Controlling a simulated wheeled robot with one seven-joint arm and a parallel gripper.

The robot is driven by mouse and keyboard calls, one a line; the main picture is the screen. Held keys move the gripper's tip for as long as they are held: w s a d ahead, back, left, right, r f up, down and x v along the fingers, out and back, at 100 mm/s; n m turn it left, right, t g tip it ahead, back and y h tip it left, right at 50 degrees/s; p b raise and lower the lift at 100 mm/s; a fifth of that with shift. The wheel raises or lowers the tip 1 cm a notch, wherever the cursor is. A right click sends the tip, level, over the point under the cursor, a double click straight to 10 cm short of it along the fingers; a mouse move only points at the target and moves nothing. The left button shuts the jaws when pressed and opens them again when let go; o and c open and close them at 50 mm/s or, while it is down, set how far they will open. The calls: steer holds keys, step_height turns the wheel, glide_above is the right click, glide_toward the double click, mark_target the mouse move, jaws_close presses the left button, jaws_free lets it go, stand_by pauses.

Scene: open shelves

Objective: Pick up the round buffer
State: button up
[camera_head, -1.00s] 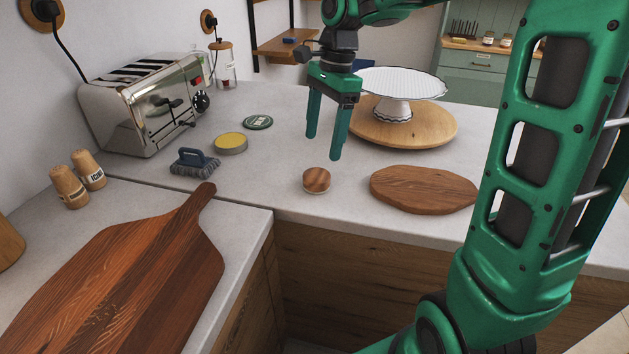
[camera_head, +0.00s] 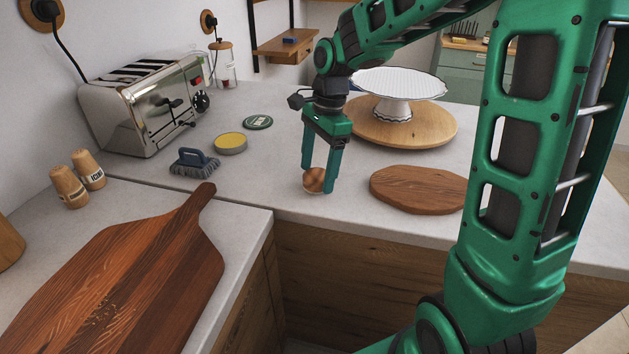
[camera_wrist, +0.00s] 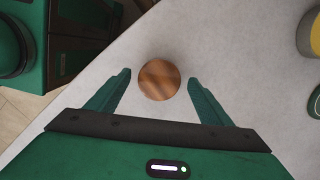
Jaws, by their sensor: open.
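The round buffer (camera_head: 314,181), a small disc with a brown wood-grained top, stands on the grey counter near its front edge. It also shows in the wrist view (camera_wrist: 159,80). My gripper (camera_head: 318,187) points down over it with its fingers spread. In the wrist view the two fingertips of my gripper (camera_wrist: 159,76) lie left and right of the buffer, with a gap on each side. In the head view one finger partly covers the buffer.
A wooden board (camera_head: 418,190) lies close on the right. A cake stand (camera_head: 397,85) stands on a round board behind. A blue-handled brush (camera_head: 195,161), a yellow tin (camera_head: 230,145) and a green lid (camera_head: 258,122) lie to the left. The counter's front edge is near.

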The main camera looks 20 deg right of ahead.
mark_target(314, 174)
steer(key=c, duration=1.2)
steer(key=shift+r, duration=0.1)
steer(key=shift+r, duration=0.2)
step_height(314, 174, up, 3)
steer(key=shift+w+r, duration=0.1)
steer(key=s+a+r, duration=0.2)
steer(key=a, duration=0.1)
steer(key=s+a+r, duration=0.2)
steer(key=a, duration=0.1)
steer(key=s+a+r, duration=0.2)
steer(key=a+r, duration=0.1)
steer(key=a, duration=0.1)
steer(key=shift+a+r, duration=0.1)
